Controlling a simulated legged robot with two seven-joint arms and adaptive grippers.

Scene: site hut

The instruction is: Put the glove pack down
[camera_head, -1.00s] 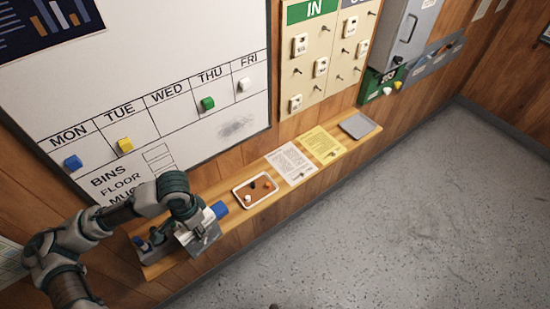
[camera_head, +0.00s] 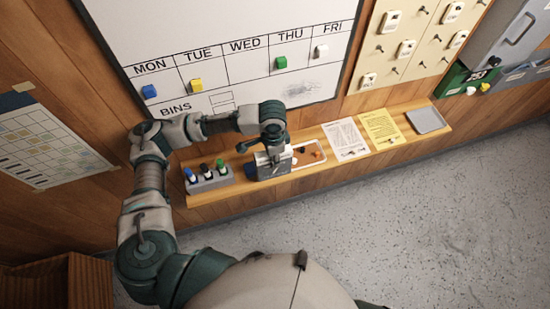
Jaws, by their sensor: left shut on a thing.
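My left gripper (camera_head: 272,163) is over the wooden wall shelf, between the marker holder and the small white-rimmed tray. I cannot tell whether the pack touches the shelf (camera_head: 290,185). My right gripper is not in view.
A grey holder with several markers (camera_head: 208,180) stands left of the gripper. The white-rimmed tray (camera_head: 322,160) holds small items close on the right. A white sheet (camera_head: 345,139), yellow sheet (camera_head: 381,130) and grey tray (camera_head: 427,120) lie further right. The whiteboard (camera_head: 225,35) is behind.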

